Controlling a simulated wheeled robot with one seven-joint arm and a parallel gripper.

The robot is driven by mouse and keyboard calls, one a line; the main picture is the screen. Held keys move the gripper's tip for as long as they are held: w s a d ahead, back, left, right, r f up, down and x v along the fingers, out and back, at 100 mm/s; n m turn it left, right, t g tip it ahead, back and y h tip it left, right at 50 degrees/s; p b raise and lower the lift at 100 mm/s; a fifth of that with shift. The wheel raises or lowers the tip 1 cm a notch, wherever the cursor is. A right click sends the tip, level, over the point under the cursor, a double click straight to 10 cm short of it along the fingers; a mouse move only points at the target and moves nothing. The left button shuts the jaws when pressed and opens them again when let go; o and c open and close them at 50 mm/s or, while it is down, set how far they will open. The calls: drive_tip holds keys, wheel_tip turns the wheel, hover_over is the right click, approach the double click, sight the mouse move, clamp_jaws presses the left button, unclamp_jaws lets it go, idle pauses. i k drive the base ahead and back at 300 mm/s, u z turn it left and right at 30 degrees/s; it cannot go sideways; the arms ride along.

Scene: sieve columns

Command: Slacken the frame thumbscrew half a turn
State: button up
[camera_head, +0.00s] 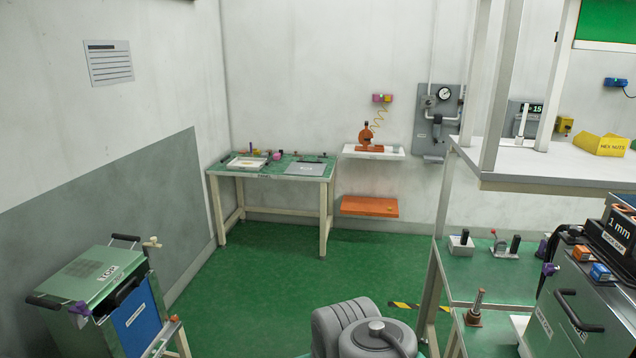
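I cannot tell which part is the frame thumbscrew. A small purple knob (79,307) sits at the front left corner of a green-topped metal unit (88,268) at the lower left. Another purple knob (550,269) shows on a grey metal unit (572,318) at the lower right. Both are too small to show their thread or turn. My gripper is not in view; only grey rounded parts of my arm show at the bottom centre, apart from both units.
A green-topped bench (270,166) with trays and small tools stands at the back. A white shelf (373,152) and an orange shelf (369,206) are on the wall. A white-posted rack (560,165) fills the right.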

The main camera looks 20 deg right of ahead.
sight(574, 231)
drive_tip(key=z, duration=0.7)
drive_tip(key=i, duration=1.7)
drive_tip(key=z, duration=0.7)
